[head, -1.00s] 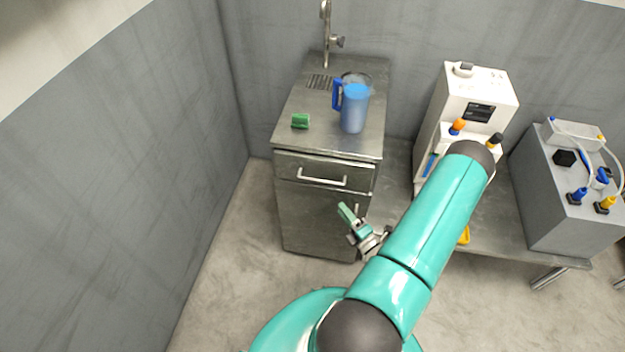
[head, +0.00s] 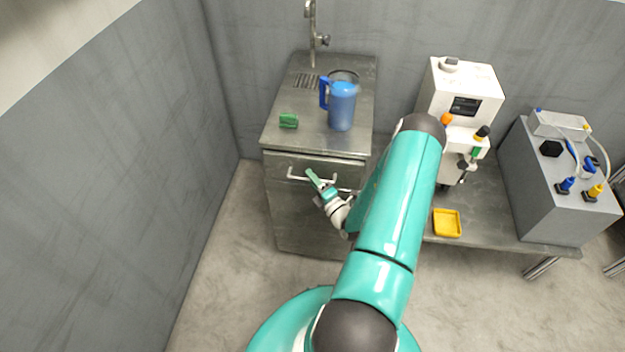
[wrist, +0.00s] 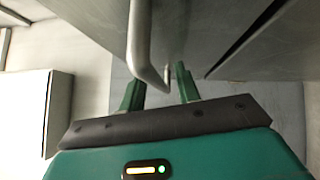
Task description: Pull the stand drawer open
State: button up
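The metal stand (head: 352,95) is at the middle back in the head view. Its drawer front (head: 280,163) looks flush with the cabinet. A pale bar handle (head: 296,178) runs across the drawer, partly hidden behind my gripper (head: 315,182). In the wrist view the handle (wrist: 143,50) comes down from the top, and its bent end lies between the two green fingers of my gripper (wrist: 159,82). The fingers are apart, with gaps visible beside the handle. I cannot tell whether either finger touches it.
A blue jug (head: 342,105) and a green sponge-like block (head: 289,121) stand on the stand top, below a tap (head: 312,35). To the right, a low table holds a white machine (head: 462,90), a yellow tray (head: 447,223) and a grey box (head: 555,195). Floor left of the stand is clear.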

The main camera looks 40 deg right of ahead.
grip_shut()
dwell(0.4)
